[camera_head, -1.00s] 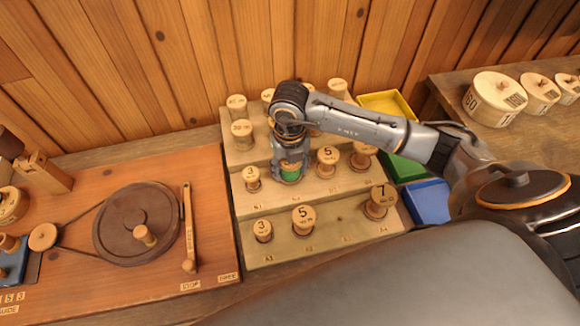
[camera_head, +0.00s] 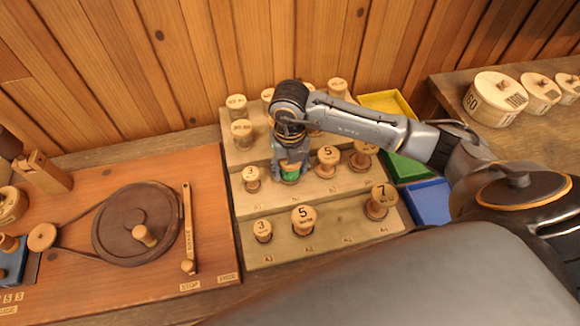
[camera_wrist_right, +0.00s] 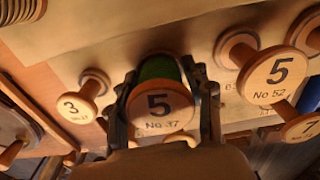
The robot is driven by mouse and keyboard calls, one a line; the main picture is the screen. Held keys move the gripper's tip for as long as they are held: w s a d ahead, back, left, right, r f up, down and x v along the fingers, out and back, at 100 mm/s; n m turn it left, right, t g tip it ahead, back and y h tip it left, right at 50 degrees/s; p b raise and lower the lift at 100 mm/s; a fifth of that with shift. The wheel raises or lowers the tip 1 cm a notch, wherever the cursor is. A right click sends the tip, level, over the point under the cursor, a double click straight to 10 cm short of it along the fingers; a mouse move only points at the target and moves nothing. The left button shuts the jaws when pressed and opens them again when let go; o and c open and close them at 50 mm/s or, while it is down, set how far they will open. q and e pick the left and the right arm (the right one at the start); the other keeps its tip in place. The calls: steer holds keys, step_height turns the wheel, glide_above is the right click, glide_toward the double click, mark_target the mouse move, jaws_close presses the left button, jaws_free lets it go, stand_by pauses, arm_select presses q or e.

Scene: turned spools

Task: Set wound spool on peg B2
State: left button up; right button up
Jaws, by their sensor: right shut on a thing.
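The wound spool (camera_head: 291,173) has green thread and a pale wooden top. In the right wrist view its top (camera_wrist_right: 160,108) reads "5 No 37". My right gripper (camera_head: 290,176) is shut on it, one finger on each side. The spool is upright, or nearly so, at the second place from the left on the middle step of the stepped rack (camera_head: 325,240). It stands between a "3" spool (camera_head: 251,177) and a "5" spool (camera_head: 327,159). Peg B2 is hidden, and I cannot tell whether the spool is seated. My left gripper is out of view.
Several spools stand on the front and back steps, including a front "5" spool (camera_head: 303,218) and "7" spool (camera_head: 379,200). Yellow, green and blue bins (camera_head: 429,202) lie to the right. A winding board with a wheel (camera_head: 135,222) and lever (camera_head: 188,225) is at left.

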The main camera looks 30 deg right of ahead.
steer(key=shift+f+b, duration=0.55)
steer(key=shift+f, duration=0.05)
steer(key=o, duration=0.9)
steer(key=shift+r+p, duration=3.85)
steer(key=shift+r, duration=1.75)
steer(key=shift+f, duration=0.15)
